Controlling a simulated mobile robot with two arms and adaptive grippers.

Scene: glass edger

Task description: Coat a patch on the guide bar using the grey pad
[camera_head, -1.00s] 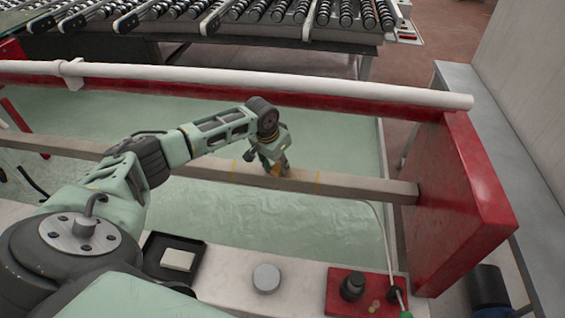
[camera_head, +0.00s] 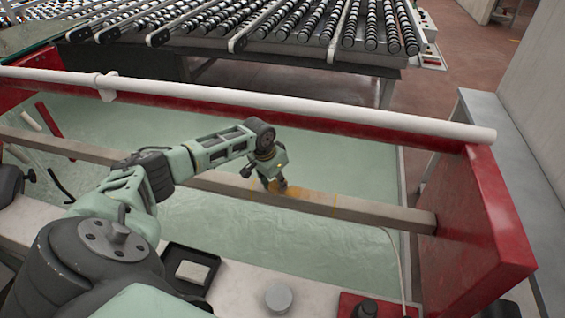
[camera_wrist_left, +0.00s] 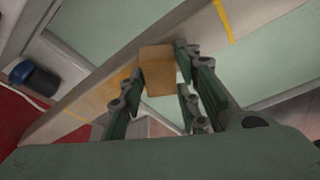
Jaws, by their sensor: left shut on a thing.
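The guide bar (camera_head: 385,213) is a long beige beam across the green water basin, with a thin yellow line (camera_head: 335,203) around it. An amber, wet-looking patch (camera_head: 298,194) shows on its top beside my left gripper (camera_head: 279,185). In the left wrist view, that gripper (camera_wrist_left: 160,84) is shut on a small block-shaped pad (camera_wrist_left: 157,72), which looks tan-brown rather than grey. The pad is at the bar's surface; whether it touches is hard to tell. Two yellow lines cross the bar (camera_wrist_left: 188,45) there, one on each side of the pad. My right gripper is out of view.
A black tray (camera_head: 177,285) with a pale block (camera_head: 192,271) stands on the front ledge, with a grey round cap (camera_head: 278,298) to its right. A white pipe (camera_head: 300,107) runs behind the bar. A red end plate (camera_head: 480,225) closes the right side.

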